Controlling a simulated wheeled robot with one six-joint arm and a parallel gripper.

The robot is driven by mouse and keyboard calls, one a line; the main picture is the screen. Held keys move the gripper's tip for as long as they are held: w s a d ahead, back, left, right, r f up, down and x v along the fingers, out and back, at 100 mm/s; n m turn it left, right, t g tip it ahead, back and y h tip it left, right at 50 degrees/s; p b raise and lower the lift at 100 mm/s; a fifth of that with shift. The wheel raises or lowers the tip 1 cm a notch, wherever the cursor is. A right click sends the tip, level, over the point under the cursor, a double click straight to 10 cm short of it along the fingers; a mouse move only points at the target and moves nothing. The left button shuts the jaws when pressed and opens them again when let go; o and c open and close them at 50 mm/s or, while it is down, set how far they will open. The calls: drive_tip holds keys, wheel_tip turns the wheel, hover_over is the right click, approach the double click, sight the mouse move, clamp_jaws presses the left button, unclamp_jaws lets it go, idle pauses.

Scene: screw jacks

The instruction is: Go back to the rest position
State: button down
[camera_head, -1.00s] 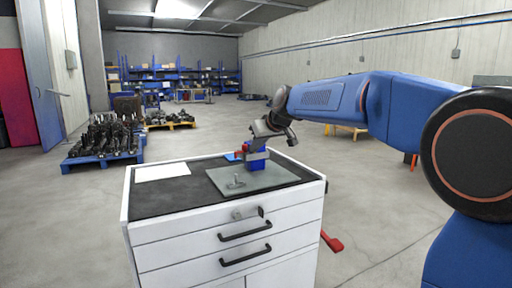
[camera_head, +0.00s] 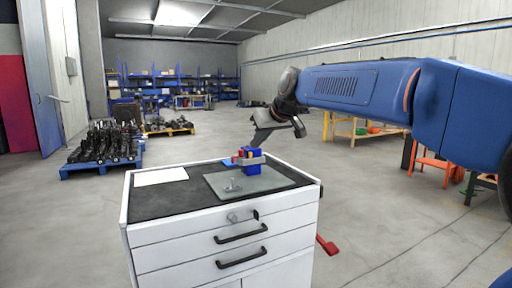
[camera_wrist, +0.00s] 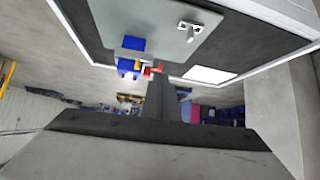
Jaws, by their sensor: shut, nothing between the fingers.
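My gripper (camera_head: 262,139) is shut and empty. In the head view it hangs just above and behind the blue screw jack (camera_head: 252,166), apart from it as far as I can tell. The jack is a blue block with a grey band and red parts, standing on a grey plate (camera_head: 276,182) on the cabinet top. It also shows in the wrist view (camera_wrist: 127,67), beyond my dark gripper. A small metal piece (camera_head: 232,186) stands on the plate's front left part.
The white drawer cabinet (camera_head: 180,240) has a black top with a white sheet (camera_head: 160,176) at the back left. A red handle (camera_head: 327,244) sticks out at its right side. Pallets with dark parts (camera_head: 103,146) stand behind left. Orange and wooden benches stand at the right.

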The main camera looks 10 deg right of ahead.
drive_tip(key=s+d+f+m+g+h, duration=0.1)
drive_tip(key=s+d+f, duration=0.4)
drive_tip(key=s+f, duration=0.5)
drive_tip(key=s+d+f+m+g+h, duration=0.1)
drive_tip(key=s+d+f, duration=0.5)
drive_tip(key=s, duration=1.1)
drive_tip(key=s+d+f+m+g+h, duration=0.2)
drive_tip(key=s+d+f, duration=0.4)
drive_tip(key=s+f, duration=0.8)
drive_tip(key=shift+s+m, duration=0.2)
drive_tip(key=shift+m, duration=0.3)
drive_tip(key=shift+d, duration=0.1)
